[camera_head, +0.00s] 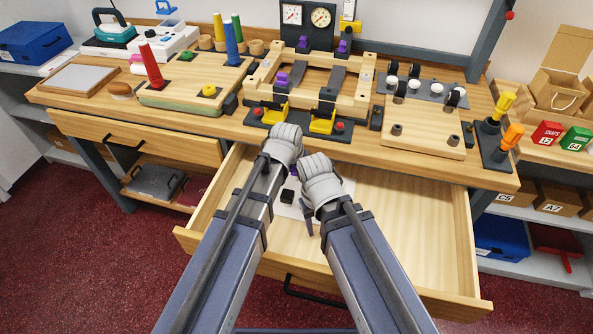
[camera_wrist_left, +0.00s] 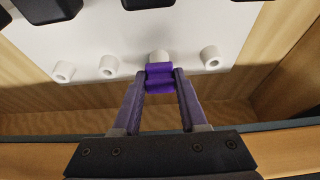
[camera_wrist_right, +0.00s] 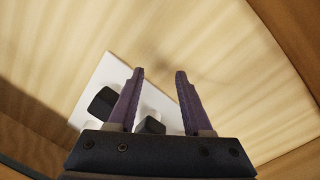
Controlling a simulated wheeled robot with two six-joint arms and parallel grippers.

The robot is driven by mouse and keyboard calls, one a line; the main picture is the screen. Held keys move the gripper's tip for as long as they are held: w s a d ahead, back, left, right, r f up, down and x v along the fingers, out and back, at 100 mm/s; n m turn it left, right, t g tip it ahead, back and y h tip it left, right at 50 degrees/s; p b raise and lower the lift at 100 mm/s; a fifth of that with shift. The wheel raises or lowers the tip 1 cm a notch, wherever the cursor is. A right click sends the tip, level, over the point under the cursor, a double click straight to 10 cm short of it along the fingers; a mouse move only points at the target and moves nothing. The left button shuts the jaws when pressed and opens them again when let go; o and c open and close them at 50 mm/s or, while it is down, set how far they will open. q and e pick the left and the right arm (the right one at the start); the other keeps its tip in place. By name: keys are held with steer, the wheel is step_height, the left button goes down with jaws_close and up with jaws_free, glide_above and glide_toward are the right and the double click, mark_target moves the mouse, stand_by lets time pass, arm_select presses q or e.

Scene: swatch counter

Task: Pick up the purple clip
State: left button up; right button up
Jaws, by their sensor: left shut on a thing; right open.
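A small purple clip (camera_wrist_left: 160,75) is between the fingertips of my left gripper (camera_wrist_left: 160,78), which is shut on it. The clip is right at a short white peg (camera_wrist_left: 158,56) on a white board (camera_wrist_left: 205,35); I cannot tell whether it still touches the peg. In the head view a bit of purple (camera_head: 294,171) shows below my left wrist, over the open drawer; the left fingers are mostly hidden there. My right gripper (camera_wrist_right: 159,76) is open and empty over the drawer, beside the white board. Its dark fingers show in the head view (camera_head: 309,222).
The open drawer (camera_head: 410,225) has a bare wooden floor at right. Black blocks (camera_wrist_right: 102,103) sit on the white board. The counter above holds a wooden frame with purple parts (camera_head: 281,79) and yellow ones (camera_head: 321,124), and a board with knobs (camera_head: 425,130).

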mark_target(296, 168)
arm_select(q)
jaws_close()
steer(key=shift+r, duration=0.15)
arm_select(e)
steer(key=shift+r, duration=0.15)
arm_select(q)
steer(key=shift+r+p, duration=1.5)
steer(key=shift+p, duration=0.1)
arm_select(e)
steer(key=shift+s+d+r, duration=0.1)
steer(key=shift+d+r, duration=0.1)
steer(key=shift+r, duration=1.25)
arm_select(q)
steer(key=shift+r, duration=0.2)
arm_select(e)
steer(key=shift+r, duration=0.2)
